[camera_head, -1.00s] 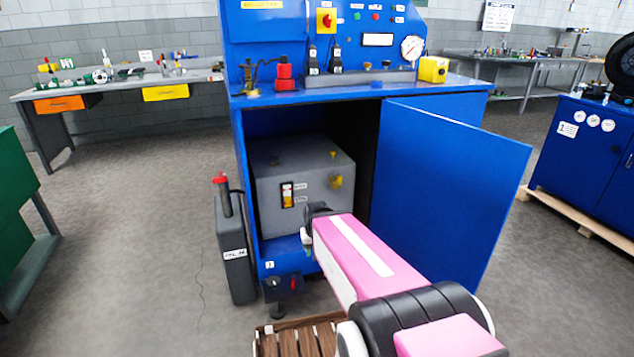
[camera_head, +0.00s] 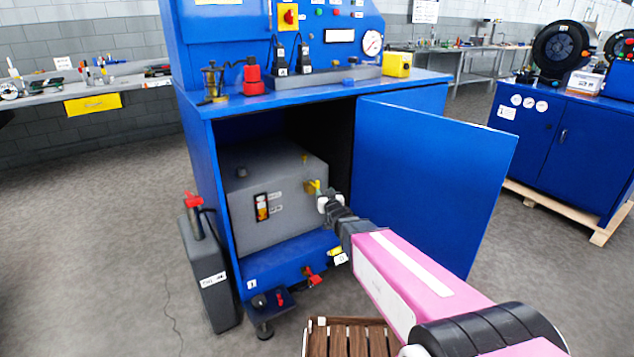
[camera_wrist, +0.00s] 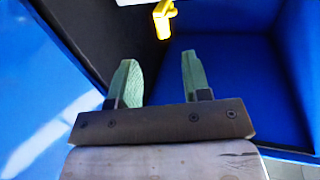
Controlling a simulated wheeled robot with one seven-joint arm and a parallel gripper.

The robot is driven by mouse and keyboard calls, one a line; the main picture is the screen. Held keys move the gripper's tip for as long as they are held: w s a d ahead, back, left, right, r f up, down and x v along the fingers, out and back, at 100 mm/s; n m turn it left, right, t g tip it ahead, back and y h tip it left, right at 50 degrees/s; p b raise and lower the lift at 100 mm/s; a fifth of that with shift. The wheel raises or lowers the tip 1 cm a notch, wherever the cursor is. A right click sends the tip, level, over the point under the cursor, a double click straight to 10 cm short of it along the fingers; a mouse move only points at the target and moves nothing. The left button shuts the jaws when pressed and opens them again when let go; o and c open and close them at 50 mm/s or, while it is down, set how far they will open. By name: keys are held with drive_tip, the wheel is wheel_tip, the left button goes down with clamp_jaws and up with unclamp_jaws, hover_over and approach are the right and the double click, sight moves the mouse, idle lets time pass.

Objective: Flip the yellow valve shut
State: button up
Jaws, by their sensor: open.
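The yellow valve (camera_head: 312,187) sits on the right part of the grey tank's front, inside the blue cabinet. In the wrist view a yellow piece, likely the valve's handle (camera_wrist: 164,18), shows at the top edge, beyond the fingertips and partly cut off by the frame. My gripper (camera_wrist: 158,75) is open, with two green fingers apart and nothing between them. In the head view my gripper (camera_head: 324,198) is just right of and slightly below the valve and covers part of that area. I cannot tell whether it touches the valve.
The grey tank (camera_head: 275,205) fills the cabinet's lower bay. The open blue door (camera_head: 430,180) stands close to the right of my arm. Low on the cabinet front is a red handle (camera_head: 312,277). A dark canister (camera_head: 207,280) stands at left, and a wooden slatted platform (camera_head: 350,338) lies in front.

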sight(318, 183)
drive_tip(key=x, duration=1)
drive_tip(key=shift+w+a, duration=0.3)
drive_tip(key=shift+a, duration=0.05)
clamp_jaws()
